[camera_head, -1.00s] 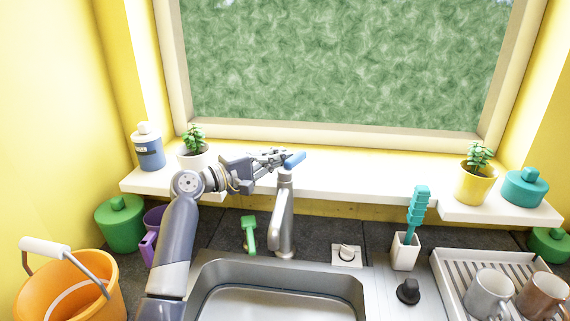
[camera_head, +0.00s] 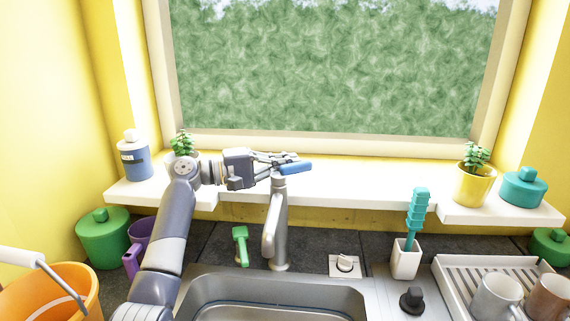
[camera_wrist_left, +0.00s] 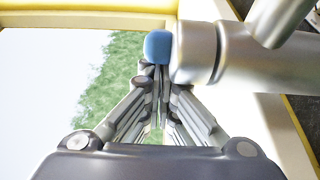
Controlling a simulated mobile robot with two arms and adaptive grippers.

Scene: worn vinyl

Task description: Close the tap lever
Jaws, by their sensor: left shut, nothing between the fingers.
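The silver tap (camera_head: 275,228) stands behind the sink, with a blue lever (camera_head: 294,168) on its top. The lever points right in the head view and lies nearly level. My left gripper (camera_head: 291,157) is shut and empty, with its fingertips right at the lever, on its window side. In the left wrist view, the blue lever end (camera_wrist_left: 158,46) is just beyond the closed fingertips (camera_wrist_left: 158,68), with the tap body (camera_wrist_left: 198,52) to its right. Whether they touch is hard to tell. My right gripper is not in view.
The white sill (camera_head: 340,188) runs behind the tap, with a potted plant (camera_head: 183,144) and blue bottle (camera_head: 134,160) at left. A green brush (camera_head: 240,245) is left of the tap. A brush holder (camera_head: 405,258) and dish rack (camera_head: 455,290) stand right.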

